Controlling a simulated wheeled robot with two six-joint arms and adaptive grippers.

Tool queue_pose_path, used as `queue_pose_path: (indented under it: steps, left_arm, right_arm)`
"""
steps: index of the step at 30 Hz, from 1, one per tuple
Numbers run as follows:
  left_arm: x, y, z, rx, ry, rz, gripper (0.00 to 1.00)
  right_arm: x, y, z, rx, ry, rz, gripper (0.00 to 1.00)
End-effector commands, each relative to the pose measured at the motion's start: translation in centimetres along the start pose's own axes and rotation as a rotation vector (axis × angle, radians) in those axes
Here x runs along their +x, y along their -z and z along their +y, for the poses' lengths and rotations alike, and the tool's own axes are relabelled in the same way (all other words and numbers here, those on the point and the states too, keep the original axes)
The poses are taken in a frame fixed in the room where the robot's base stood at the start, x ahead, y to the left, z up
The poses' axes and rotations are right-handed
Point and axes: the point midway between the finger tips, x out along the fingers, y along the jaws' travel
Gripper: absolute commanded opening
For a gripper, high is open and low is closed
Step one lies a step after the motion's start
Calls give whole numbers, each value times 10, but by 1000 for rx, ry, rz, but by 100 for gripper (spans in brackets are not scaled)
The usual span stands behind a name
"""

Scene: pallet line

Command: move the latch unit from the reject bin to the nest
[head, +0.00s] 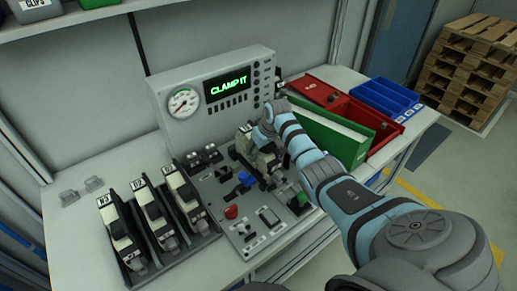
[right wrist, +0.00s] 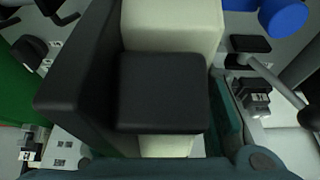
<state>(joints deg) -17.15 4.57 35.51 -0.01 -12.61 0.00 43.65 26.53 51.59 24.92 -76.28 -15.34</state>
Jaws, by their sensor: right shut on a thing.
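The latch unit (head: 243,146), cream and black, is in my right gripper (head: 262,137), over the control panel in front of the gauge box. In the right wrist view the latch unit (right wrist: 165,90) fills the middle, very close, as a cream block with a black square face. The right gripper is shut on it. The nest is hidden under the latch unit and gripper, so I cannot tell whether the unit is seated or just above. The red reject bin (head: 395,143) is behind and right of my arm. My left gripper is not in view.
The gauge box (head: 205,72) reads "CLAMP IT". The panel has a red button (head: 231,212), a blue knob (head: 246,179) and a green switch (head: 300,200). Several labelled latch units stand in racks (head: 205,232) at left. A green bin (head: 352,147) and blue bin (head: 388,96) stand right.

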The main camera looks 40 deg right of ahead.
Motion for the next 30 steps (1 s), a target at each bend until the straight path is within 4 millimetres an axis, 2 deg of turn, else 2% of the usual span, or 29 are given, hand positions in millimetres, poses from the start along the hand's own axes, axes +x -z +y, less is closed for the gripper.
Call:
queue_pose_path:
  steps: [3,4,8,16,20,23,30]
  left_arm:
    - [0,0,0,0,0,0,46]
    - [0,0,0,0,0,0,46]
    - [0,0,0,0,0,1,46]
    - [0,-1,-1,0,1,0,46]
    - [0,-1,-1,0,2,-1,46]
    - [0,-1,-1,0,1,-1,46]
    - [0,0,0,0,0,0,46]
  right_arm:
    - [-1,1,0,0,-1,4,0]
    - [-1,1,0,0,-1,4,47]
    - [-1,1,0,0,-1,3,65]
    - [-1,0,0,0,0,1,65]
    - [-10,1,1,1,-2,3,65]
    - [-30,1,1,-2,-3,5,65]
    - [-97,1,0,-3,-3,5,65]
